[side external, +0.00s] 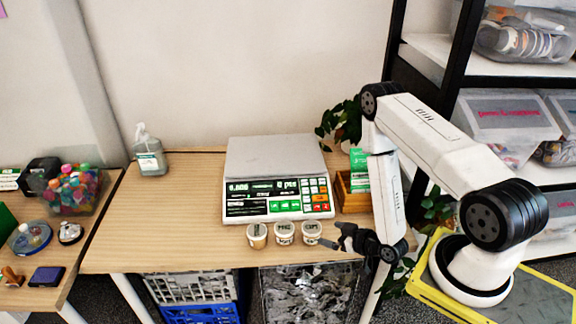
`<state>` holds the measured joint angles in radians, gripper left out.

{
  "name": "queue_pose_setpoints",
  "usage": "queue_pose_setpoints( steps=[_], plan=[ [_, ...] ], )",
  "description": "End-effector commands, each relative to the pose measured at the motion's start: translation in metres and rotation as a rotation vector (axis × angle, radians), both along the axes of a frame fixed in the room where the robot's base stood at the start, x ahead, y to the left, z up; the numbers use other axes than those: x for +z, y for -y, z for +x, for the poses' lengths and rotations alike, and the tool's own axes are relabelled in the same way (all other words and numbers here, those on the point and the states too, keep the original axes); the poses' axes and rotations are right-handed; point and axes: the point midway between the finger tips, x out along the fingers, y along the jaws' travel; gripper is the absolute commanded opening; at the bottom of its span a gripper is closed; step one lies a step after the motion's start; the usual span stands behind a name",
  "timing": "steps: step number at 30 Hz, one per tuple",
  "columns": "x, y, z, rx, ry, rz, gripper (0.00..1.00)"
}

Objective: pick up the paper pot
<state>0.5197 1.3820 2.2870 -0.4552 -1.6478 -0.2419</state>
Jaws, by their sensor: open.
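Three small pots stand in a row on the wooden table, in front of the scale: a left pot (257,236) with a tan or brownish top, a middle pot (284,233) and a right pot (311,233), both whiter. Each has a small label on top, too small to read surely, so I cannot tell which is the paper pot. My gripper (331,237) is open and points left, low over the table's front edge. Its fingertips are just right of the right pot, and I cannot tell whether they touch it. Nothing shows between the fingers.
A white scale (277,180) with a lit panel stands right behind the pots. A wooden box (353,195) with green cards and a plant (345,125) are at the right. A pump bottle (150,155) stands back left. The table's left part is clear; crates (195,290) sit below.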

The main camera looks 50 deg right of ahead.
Motion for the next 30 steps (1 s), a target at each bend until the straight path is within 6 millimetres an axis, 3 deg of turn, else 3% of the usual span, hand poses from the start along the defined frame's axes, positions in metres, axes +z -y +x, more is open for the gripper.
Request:
queue_pose_setpoints(
  steps=[23,30],
  plan=[
    [-0.011,0.000,0.026,0.000,0.002,0.000,1.00],
    [-0.018,-0.002,0.045,0.003,0.003,-0.001,1.00]
  ],
)
